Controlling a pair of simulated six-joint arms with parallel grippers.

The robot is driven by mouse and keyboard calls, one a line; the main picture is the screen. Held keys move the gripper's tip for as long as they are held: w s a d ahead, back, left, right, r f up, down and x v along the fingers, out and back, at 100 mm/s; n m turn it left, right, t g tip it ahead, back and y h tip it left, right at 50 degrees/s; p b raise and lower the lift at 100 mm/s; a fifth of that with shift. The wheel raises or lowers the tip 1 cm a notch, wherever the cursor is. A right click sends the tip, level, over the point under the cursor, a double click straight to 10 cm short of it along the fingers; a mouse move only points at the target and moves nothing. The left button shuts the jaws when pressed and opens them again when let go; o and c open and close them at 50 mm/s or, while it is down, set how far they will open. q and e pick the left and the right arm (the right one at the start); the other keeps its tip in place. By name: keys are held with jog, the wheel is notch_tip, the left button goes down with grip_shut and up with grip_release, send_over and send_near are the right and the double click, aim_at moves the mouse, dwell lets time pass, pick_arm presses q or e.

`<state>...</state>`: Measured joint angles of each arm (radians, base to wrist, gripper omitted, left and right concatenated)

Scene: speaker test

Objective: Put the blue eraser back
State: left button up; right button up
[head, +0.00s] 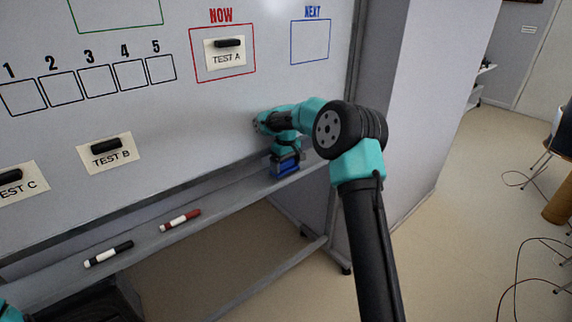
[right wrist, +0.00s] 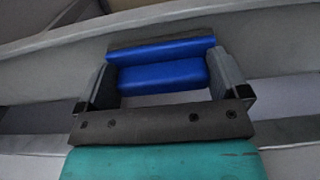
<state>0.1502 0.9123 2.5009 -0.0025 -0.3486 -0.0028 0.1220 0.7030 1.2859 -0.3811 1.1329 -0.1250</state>
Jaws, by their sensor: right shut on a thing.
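The blue eraser (head: 286,168) is at the right end of the marker tray (head: 215,202), below the whiteboard. I cannot tell whether it rests on the tray or is held just above it. My right gripper (head: 287,157) comes down over it from above and is shut on it. In the right wrist view the eraser (right wrist: 163,75), blue with a dark strip, sits between the two fingers of my right gripper (right wrist: 165,82). Of my left arm only a teal bit shows at the bottom left corner; its gripper is not in view.
A red marker (head: 180,221) and a black marker (head: 108,254) lie on the tray to the left. The whiteboard (head: 200,125) carries cards TEST A (head: 229,58), TEST B (head: 108,158) and TEST C (head: 20,184), each under a black magnet. A pale pillar (head: 410,100) stands to the right.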

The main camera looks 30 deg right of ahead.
aim_at(286, 162)
jog(key=shift+f, duration=0.15)
jog(key=o, duration=0.5)
jog(key=shift+o, duration=0.2)
notch_tip(286, 162, up, 12)
jog(key=shift+r, duration=0.2)
